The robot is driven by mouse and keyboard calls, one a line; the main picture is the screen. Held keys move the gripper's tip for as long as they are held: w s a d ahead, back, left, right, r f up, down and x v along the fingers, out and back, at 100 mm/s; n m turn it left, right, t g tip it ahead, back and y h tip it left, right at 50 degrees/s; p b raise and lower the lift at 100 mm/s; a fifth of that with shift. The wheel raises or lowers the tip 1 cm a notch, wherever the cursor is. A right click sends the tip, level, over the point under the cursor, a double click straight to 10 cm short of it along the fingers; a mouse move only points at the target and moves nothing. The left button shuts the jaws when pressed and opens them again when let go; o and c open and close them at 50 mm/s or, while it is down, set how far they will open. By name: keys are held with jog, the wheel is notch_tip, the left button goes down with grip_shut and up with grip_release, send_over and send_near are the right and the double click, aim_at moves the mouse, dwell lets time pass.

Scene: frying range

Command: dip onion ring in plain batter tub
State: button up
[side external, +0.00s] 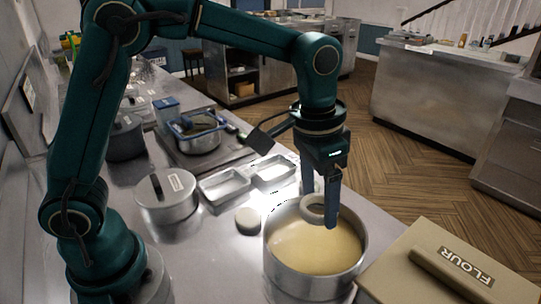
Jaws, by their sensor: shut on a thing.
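The onion ring (311,204) is a pale, thick ring. My gripper (321,205) points down and is shut on the onion ring, with one finger in front of it. The plain batter tub (313,282) is a round metal pot at the front centre, filled with smooth yellowish batter (316,250). The gripper and ring are over the back part of the tub, around rim height. I cannot tell whether the ring touches the batter.
A beige flour box (440,270) sits right of the tub. Left are a small pale round thing (248,220), a lidded metal pot (166,198) and two shallow metal trays (224,187). Behind is a pan (197,137) on a hob. Bare counter shows at front left.

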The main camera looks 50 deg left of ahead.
aim_at(313, 255)
jog(key=shift+f, duration=5.3)
jog(key=shift+a, duration=0.15)
jog(key=shift+a, duration=0.15)
jog(key=shift+d, duration=0.55)
jog(key=shift+a, duration=0.6)
jog(key=shift+d, duration=0.35)
